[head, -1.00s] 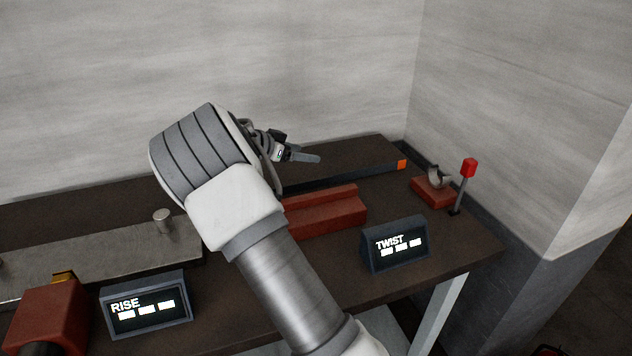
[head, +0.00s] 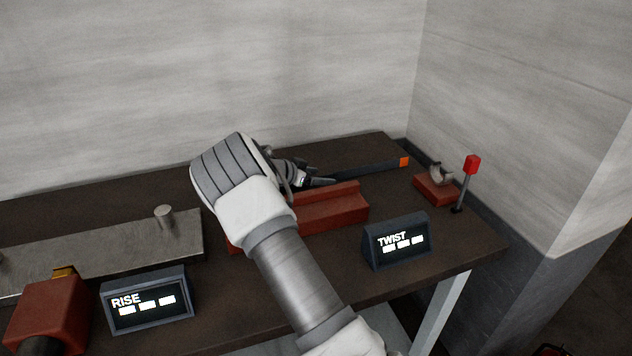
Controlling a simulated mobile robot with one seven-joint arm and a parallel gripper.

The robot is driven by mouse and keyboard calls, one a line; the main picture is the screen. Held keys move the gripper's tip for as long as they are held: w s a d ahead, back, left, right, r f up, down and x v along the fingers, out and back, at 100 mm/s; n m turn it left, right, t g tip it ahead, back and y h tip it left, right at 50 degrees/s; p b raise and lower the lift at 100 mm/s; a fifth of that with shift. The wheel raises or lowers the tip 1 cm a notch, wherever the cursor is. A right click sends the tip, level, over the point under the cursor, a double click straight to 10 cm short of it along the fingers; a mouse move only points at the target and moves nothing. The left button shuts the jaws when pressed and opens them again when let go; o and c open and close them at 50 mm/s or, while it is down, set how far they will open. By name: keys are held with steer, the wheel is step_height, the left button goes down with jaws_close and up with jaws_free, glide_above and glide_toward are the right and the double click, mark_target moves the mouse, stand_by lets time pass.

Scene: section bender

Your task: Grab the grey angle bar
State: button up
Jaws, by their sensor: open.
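The dark grey bar (head: 372,168) with an orange end (head: 404,162) lies along the back right of the bench. It is the only long bar I see that fits the grey angle bar. Its left part is hidden behind my gripper and wrist. My gripper (head: 322,182) is open, low over the bench by the visible left part of the bar. I cannot tell whether its fingers touch the bar or stand around it.
A red stepped block (head: 330,208) lies just in front of my gripper. A TWIST display (head: 397,243), a red-based cradle (head: 436,188) and a red-topped lever (head: 471,166) stand to the right. A grey plate with a peg (head: 120,248), a RISE display (head: 148,300) and a red block (head: 48,315) stand left.

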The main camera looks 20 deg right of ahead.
steer(key=shift+w+d+f, duration=0.2)
steer(key=shift+d+f, duration=0.05)
steer(key=shift+d, duration=0.25)
steer(key=c, duration=1.2)
jaws_close()
steer(key=shift+s+f, duration=0.1)
